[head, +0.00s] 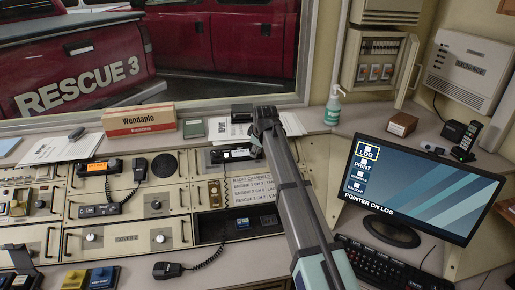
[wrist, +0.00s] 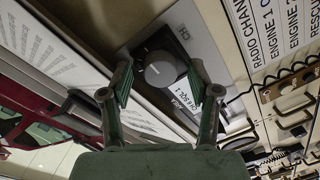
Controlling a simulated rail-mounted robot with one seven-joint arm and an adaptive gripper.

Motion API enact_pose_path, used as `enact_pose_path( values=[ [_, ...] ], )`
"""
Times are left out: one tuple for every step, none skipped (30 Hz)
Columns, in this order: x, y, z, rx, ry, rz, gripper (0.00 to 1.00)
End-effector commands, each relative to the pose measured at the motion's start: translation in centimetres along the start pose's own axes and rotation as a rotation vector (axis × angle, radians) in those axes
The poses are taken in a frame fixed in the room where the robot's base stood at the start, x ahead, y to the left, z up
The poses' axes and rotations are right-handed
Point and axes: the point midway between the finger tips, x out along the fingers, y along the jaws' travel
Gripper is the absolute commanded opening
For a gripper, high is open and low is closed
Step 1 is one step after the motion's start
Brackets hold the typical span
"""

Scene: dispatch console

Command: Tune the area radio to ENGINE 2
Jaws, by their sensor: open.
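The radio with a dark face (head: 232,154) sits in the console below the window, partly hidden by my gripper (head: 258,146). In the wrist view, a round dark knob (wrist: 159,68) on a grey panel lies between the two fingers of my gripper (wrist: 160,82). The fingers are open and stand either side of the knob; I cannot tell whether they touch it. A small white strip with dark text (wrist: 188,97) is beside the knob, too small to read surely. The radio channels list (head: 250,189) is below the radio and includes an Engine 2 line.
A second radio with an orange display (head: 98,167) and a corded handset are at the left. A monitor (head: 425,185) and keyboard (head: 390,265) stand at the right.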

Motion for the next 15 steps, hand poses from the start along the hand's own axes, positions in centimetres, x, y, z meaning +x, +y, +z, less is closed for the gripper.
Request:
enact_pose_path(
  values=[
    [-0.1, 0.0, 0.0, 0.000, 0.000, 0.000, 0.61],
    [-0.2, 0.0, 0.0, 0.000, 0.000, 0.000, 0.61],
    [-0.5, 0.0, 0.0, 0.000, 0.000, 0.000, 0.61],
    [-0.7, 0.0, 0.0, 0.000, 0.000, 0.000, 0.61],
    [-1.0, 0.0, 0.0, 0.000, 0.000, 0.000, 0.61],
    [-1.4, 0.0, 0.0, 0.000, 0.000, 0.000, 0.61],
    [-1.9, 0.0, 0.0, 0.000, 0.001, 0.001, 0.61],
    [-2.4, 0.0, 0.0, 0.000, 0.001, 0.002, 0.61],
    [-3.0, 0.0, 0.0, 0.000, 0.002, 0.002, 0.61],
    [-3.6, -0.1, 0.1, 0.000, 0.001, 0.002, 0.61],
    [-4.1, -0.1, 0.1, 0.000, 0.001, 0.001, 0.61],
    [-5.0, 0.0, 0.0, 0.000, 0.002, 0.003, 0.61],
    [-5.6, 0.0, 0.0, 0.000, 0.002, 0.003, 0.61],
    [-6.2, -0.1, 0.1, 0.000, 0.001, 0.002, 0.61],
    [-6.9, -0.1, 0.0, 0.000, 0.001, 0.002, 0.61]
  ],
)
